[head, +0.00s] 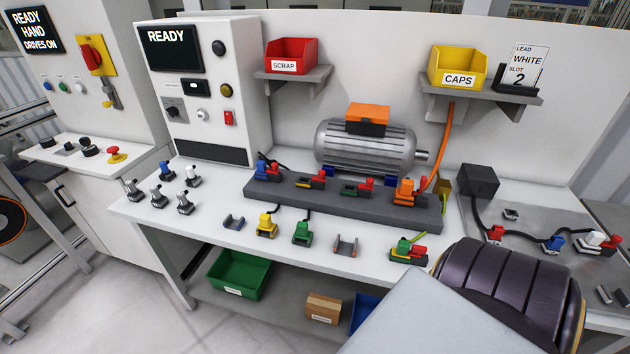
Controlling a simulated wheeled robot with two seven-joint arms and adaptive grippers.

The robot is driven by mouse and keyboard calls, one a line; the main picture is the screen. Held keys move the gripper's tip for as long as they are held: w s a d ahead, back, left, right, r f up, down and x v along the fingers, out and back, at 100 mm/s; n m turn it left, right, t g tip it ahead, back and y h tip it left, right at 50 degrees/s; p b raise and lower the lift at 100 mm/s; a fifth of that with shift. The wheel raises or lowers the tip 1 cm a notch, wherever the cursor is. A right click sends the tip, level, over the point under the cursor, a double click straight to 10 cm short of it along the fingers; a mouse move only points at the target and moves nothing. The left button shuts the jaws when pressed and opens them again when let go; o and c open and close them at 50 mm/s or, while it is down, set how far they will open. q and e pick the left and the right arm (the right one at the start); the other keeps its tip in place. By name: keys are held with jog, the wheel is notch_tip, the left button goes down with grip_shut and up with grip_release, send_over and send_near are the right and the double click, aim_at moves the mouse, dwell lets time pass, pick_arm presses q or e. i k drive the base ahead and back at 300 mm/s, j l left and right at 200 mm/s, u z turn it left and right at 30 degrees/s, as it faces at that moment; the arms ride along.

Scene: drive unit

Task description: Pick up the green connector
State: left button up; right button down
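A green connector (302,233) stands on the white bench top (210,213), in front of the dark grey block (330,205), with a dark cable running back from it. A yellow connector (266,227) stands just to its left. To its right is a small grey U-shaped bracket (345,245). Neither gripper shows in the head view. A large ribbed dark and grey part of my own arm fills the lower right and hides part of the bench there.
The block carries several red-levered sockets below a grey motor (366,147). A connector with a green-yellow cable (408,250) lies to the right. Several grey, blue and white-topped pieces stand at left. Red (291,55) and yellow (457,67) bins sit on wall shelves; a green bin (238,275) is below.

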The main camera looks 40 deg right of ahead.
aim_at(302, 234)
jog(key=z, duration=1.3)
